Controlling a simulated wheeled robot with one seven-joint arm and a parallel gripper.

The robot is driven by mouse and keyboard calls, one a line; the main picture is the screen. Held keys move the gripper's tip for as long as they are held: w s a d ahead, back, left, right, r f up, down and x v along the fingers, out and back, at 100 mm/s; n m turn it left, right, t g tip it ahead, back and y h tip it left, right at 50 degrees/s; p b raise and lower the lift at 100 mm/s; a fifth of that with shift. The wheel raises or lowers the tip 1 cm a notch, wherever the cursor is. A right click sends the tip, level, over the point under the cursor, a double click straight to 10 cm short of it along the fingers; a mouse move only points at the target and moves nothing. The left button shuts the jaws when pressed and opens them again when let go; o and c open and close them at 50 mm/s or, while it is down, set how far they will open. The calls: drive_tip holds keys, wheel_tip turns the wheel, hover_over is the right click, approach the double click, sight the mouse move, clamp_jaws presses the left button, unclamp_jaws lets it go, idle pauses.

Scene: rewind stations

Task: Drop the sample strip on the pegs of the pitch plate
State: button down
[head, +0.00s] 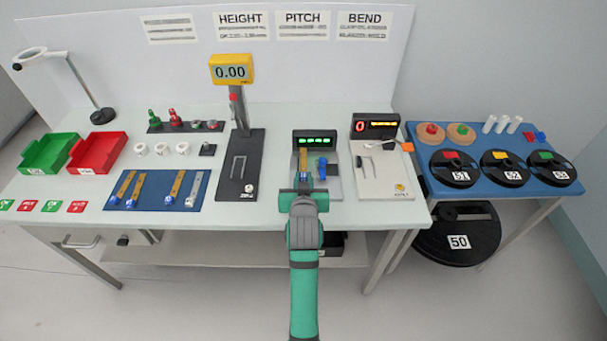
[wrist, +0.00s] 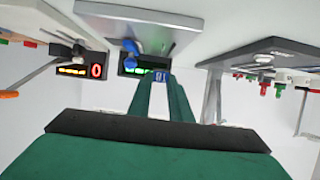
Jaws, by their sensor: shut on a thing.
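My gripper (head: 304,186) is at the front of the pitch station, its arm reaching in from below. In the wrist view its green fingers (wrist: 166,98) are closed on a small blue block with a pale label, the end of the sample strip (wrist: 161,77). In the head view a narrow brass-coloured piece, apparently this strip (head: 303,160), shows just beyond the gripper. The grey pitch plate (head: 334,186) lies under and around it, with a blue knob (head: 322,168) to the right. The pegs are hidden or too small, so I cannot tell whether the strip touches them.
The pitch display (head: 315,141) glows green behind the plate. The bend station (head: 385,183) stands close on the right, the height station (head: 238,180) on the left. Several strips lie on a blue mat (head: 153,203) farther left. Green and red trays (head: 97,160) stand far left.

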drive_tip(key=shift+f, duration=1.45)
drive_tip(key=shift+f, duration=1.2)
idle(0.4)
drive_tip(key=c, duration=1.5)
unclamp_jaws()
drive_tip(key=shift+c, duration=0.2)
drive_tip(key=v, duration=1)
drive_tip(key=shift+s+r, duration=0.25)
drive_tip(key=shift+s, duration=0.1)
